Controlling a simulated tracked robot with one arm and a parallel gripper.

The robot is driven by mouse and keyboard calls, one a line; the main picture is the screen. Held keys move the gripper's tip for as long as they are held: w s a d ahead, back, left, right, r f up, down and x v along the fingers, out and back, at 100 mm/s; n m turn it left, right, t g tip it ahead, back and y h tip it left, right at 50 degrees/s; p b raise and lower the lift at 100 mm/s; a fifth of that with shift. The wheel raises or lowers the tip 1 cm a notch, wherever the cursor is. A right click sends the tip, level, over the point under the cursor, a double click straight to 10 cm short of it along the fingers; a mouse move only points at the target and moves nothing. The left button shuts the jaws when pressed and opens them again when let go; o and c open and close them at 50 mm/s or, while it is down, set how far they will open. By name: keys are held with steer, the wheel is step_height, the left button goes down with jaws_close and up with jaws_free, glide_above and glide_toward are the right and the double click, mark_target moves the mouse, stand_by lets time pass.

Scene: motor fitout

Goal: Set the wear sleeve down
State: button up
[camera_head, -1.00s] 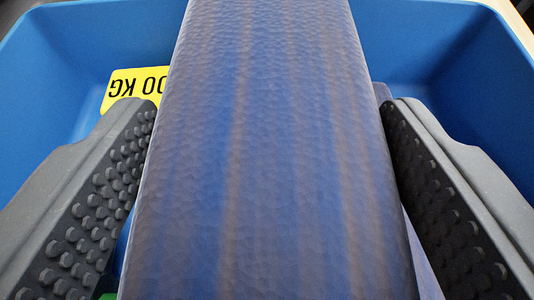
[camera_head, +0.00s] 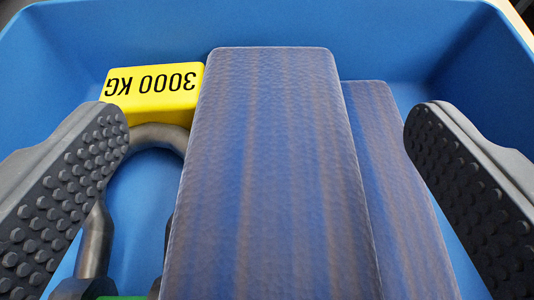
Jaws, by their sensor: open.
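The wear sleeve (camera_head: 270,170), a long flat blue-purple piece with faint brownish streaks, lies inside the blue bin (camera_head: 120,40). A second similar sleeve (camera_head: 392,170) lies partly under or beside it on the right; which one cannot be told. My gripper (camera_head: 270,140) is open, with a dark studded jaw on each side. Both jaws stand apart from the sleeve, with clear gaps. The near end of the sleeve runs out of the bottom of the picture.
A yellow block marked 3000 KG (camera_head: 155,90) and a grey metal shackle (camera_head: 96,235) lie left of the sleeve in the bin. A bit of green shows at the bottom edge. The bin walls rise close around at the back and sides.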

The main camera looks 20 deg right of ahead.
steer(key=p+v, duration=0.2)
steer(key=v, duration=1)
steer(key=shift+r, duration=0.2)
steer(key=w+a+r+t+y, duration=0.1)
steer(key=w+r+y, duration=0.15)
steer(key=r, duration=0.55)
steer(key=w+r+t+y, duration=0.1)
steer(key=w+r+y, duration=0.15)
steer(key=r, duration=0.45)
steer(key=d+r+n+t+y, duration=0.2)
steer(key=d+r+n+y, duration=0.15)
steer(key=r, duration=1.35)
steer(key=s+d+r+h, duration=0.2)
steer(key=s+d+r, duration=0.5)
steer(key=d, duration=0.4)
steer(key=s+d+r+g+h, duration=0.1)
steer(key=s+d+r+h, duration=0.1)
steer(key=s+d+r, duration=0.5)
steer(key=s+d, duration=0.2)
steer(key=d, duration=0.2)
steer(key=shift+s+r, duration=0.35)
steer(key=shift+r, duration=0.05)
steer(key=shift+n, duration=0.25)
